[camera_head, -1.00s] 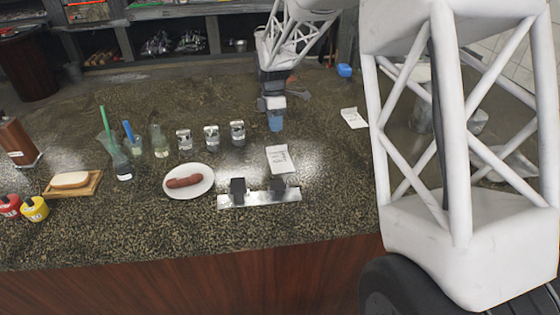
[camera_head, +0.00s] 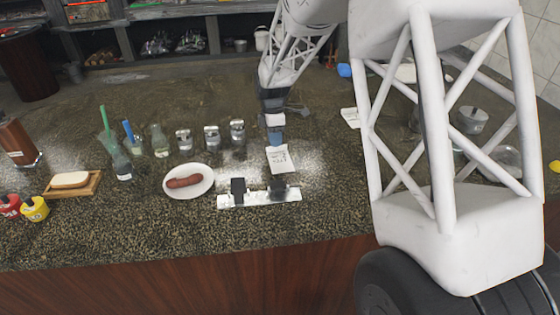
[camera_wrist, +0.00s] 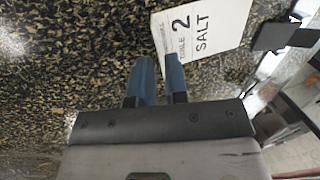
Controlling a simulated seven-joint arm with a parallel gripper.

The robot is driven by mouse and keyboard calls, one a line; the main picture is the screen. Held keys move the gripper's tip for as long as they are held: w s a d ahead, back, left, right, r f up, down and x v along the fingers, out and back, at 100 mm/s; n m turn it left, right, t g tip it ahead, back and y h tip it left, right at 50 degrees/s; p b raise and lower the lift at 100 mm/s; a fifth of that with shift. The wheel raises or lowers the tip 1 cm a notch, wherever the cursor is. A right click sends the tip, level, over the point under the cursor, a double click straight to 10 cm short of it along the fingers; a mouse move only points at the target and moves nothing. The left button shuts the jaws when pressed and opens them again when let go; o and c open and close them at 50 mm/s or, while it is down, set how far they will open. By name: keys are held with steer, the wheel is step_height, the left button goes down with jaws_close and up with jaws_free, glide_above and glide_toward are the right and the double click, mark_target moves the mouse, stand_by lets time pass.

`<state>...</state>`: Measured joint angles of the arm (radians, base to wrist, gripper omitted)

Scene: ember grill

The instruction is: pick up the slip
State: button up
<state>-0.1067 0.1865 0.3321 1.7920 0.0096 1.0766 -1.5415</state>
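A white slip (camera_head: 282,159) lies on the speckled counter behind the metal rail. In the wrist view the slip (camera_wrist: 203,32) shows printed text reading "TABLE 2 SALT". A second white slip (camera_head: 350,117) lies farther back to the right, partly behind my arm. My gripper (camera_head: 275,136) points down at the far edge of the nearer slip. In the wrist view its blue fingers (camera_wrist: 158,75) are apart with nothing between them, and the right fingertip is at the slip's edge. I cannot tell whether the fingertips touch the counter.
A metal rail (camera_head: 259,198) with two dark blocks stands in front of the slip. A white plate (camera_head: 206,186) with a sausage (camera_head: 185,181) is to the left. Several metal-topped shakers (camera_head: 212,138) stand behind it.

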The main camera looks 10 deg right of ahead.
steer(key=shift+x, duration=1.05)
steer(key=shift+c, duration=0.5)
jaws_close()
steer(key=shift+r, duration=0.1)
steer(key=s+v, duration=0.2)
steer(key=v, duration=0.7)
steer(key=shift+r, duration=0.55)
steer(key=shift+s, duration=0.1)
